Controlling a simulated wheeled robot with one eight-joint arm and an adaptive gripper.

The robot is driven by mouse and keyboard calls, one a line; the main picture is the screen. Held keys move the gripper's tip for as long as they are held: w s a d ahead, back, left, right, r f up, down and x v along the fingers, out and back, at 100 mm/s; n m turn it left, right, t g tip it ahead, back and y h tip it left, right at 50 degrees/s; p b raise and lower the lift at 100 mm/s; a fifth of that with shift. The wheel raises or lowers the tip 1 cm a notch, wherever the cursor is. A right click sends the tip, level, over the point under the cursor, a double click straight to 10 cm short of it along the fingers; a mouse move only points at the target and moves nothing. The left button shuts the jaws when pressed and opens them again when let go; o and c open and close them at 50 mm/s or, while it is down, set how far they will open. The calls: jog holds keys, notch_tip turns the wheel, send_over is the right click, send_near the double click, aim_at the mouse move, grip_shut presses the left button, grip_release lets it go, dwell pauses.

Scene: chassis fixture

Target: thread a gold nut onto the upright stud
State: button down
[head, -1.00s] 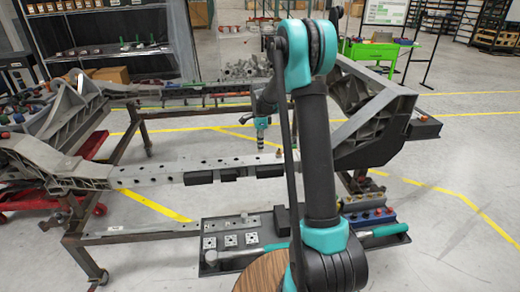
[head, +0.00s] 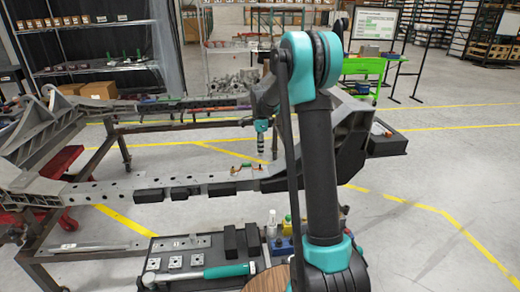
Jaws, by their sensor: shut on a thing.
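My gripper (head: 261,151) points straight down at the end of my arm, over the right part of the perforated grey beam (head: 185,188). Its fingers look closed together; the small thing between them, probably a gold nut, is too small to make out. Small gold-orange parts (head: 236,169) stand on the beam top just left of and below my gripper, with another gold-orange part (head: 257,167) beneath the fingertips. The upright stud cannot be told apart among these small parts. A small gap seems to show between the fingertips and the beam.
Black blocks (head: 185,193) line the beam's front face. A dark tray (head: 147,266) below holds square plates, black blocks and a teal-handled tool (head: 226,270). A large grey bracket (head: 345,135) rises at right, partly behind my arm. Open floor lies further right.

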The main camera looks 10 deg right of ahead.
jog(key=shift+f, duration=1.95)
jog(key=shift+f, duration=0.2)
jog(key=shift+f, duration=0.55)
jog(key=shift+f, duration=0.15)
jog(key=shift+f, duration=0.35)
